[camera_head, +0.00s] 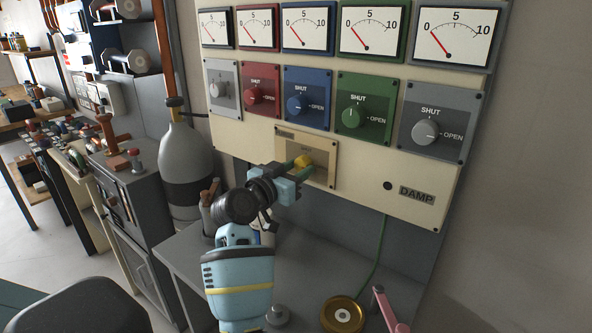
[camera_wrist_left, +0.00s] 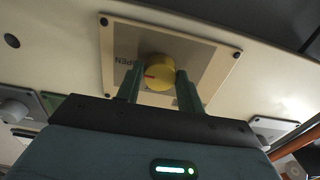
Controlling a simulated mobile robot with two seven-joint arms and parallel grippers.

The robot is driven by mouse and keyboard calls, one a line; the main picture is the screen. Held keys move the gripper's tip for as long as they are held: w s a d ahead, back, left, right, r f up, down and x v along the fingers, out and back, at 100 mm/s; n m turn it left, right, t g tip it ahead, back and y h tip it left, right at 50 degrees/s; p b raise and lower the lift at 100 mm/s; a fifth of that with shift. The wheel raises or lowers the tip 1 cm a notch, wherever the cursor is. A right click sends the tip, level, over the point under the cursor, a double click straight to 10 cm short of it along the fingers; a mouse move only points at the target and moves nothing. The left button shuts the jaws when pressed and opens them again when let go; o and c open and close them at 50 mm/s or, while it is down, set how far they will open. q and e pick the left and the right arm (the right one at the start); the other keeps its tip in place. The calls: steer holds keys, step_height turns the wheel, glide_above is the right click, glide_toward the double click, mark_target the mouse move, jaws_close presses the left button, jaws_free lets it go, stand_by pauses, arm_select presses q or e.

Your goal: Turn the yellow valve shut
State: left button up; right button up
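The yellow valve (camera_head: 303,160) is a round knob on a beige plate (camera_head: 322,177), low on the cream panel. The left wrist view shows the knob (camera_wrist_left: 159,72) close up, with a red mark on its face pointing toward the partly hidden word OPEN on the plate. My left gripper (camera_head: 298,169) is at the knob. In the left wrist view its two green fingers (camera_wrist_left: 159,84) are apart, one on each side of the knob, with a narrow gap showing at the left finger. Contact on the right side cannot be told. My right gripper is not in view.
Above are grey, red (camera_head: 261,97), blue (camera_head: 307,103) and green (camera_head: 363,110) knobs and several gauges. A grey bench (camera_head: 300,285) below holds a brass disc (camera_head: 343,314) and a pink-handled object (camera_head: 388,308). A grey cylinder (camera_head: 186,160) stands left.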

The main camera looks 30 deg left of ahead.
arm_select(q)
steer(key=c, duration=0.5)
steer(key=shift+o, duration=0.2)
steer(key=n, duration=0.7)
steer(key=shift+n, duration=0.3)
steer(key=n, duration=0.5)
steer(key=shift+d+n, duration=0.1)
steer(key=shift+n, duration=0.2)
steer(key=n, duration=0.4)
steer(key=shift+n, duration=0.3)
steer(key=shift+r, duration=0.1)
